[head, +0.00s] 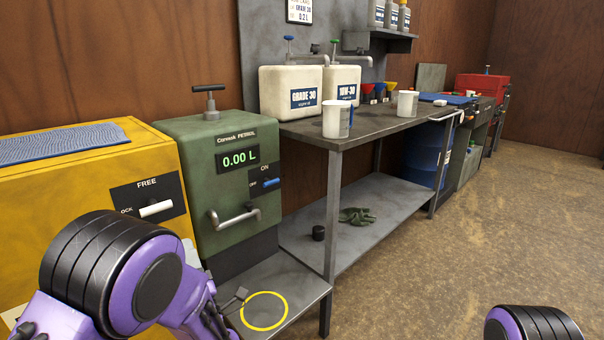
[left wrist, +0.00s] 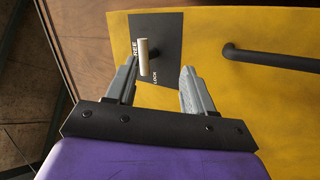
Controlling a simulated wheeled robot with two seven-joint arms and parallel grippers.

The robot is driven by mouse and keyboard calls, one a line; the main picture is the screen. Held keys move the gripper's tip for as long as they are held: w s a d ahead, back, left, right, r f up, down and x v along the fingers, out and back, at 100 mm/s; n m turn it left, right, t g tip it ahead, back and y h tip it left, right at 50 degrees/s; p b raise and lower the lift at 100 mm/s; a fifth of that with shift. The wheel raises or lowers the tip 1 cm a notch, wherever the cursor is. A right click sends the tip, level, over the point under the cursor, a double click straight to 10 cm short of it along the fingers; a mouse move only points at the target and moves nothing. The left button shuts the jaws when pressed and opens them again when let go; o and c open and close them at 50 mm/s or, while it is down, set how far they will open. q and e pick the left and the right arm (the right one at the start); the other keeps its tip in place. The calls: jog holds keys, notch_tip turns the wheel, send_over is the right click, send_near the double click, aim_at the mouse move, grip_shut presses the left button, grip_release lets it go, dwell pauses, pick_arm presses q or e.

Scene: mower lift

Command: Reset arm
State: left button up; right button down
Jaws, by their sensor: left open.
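My left gripper (left wrist: 160,68) shows in the left wrist view with its two grey fingers apart and nothing between the tips. It faces a yellow cabinet (left wrist: 262,105), which stands at the left in the head view (head: 140,165). A pale lever handle (left wrist: 144,58) on a dark FREE/LOCK plate (left wrist: 166,28) shows just beyond the fingers; I see no contact. The lever also shows in the head view (head: 156,209). My left arm's purple and black joint covers part of the cabinet front there. My right arm shows only a joint at the bottom right; its gripper is out of view.
A green petrol dispenser (head: 215,150) reads 0.00 L, with a yellow ring (head: 264,293) on its low shelf. A metal bench (head: 375,124) holds white oil containers (head: 288,92) and jugs (head: 336,119). A dark bar handle (left wrist: 270,58) juts from the yellow cabinet. Floor at right is clear.

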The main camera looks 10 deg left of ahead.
pick_arm(q)
jog(key=s+f+m+g+h, duration=0.3)
jog(key=f+m+h, duration=0.25)
jog(key=f, duration=0.55)
jog(key=s+f+m+g+h, duration=0.2)
jog(key=s+f+m+h, duration=0.15)
jog(key=f+m, duration=0.55)
jog(key=s+f+m+g+h, duration=0.1)
jog(key=s+f+g, duration=0.4)
jog(key=s+f, duration=0.6)
jog(key=s+f+g+h, duration=0.2)
jog(key=s+f+g, duration=0.4)
jog(key=s, duration=0.9)
notch_tip(320, 180, up, 21)
jog(key=s+p, duration=0.1)
jog(key=p, duration=2)
jog(key=shift+t+y+p, duration=0.3)
jog(key=shift+t+p, duration=0.1)
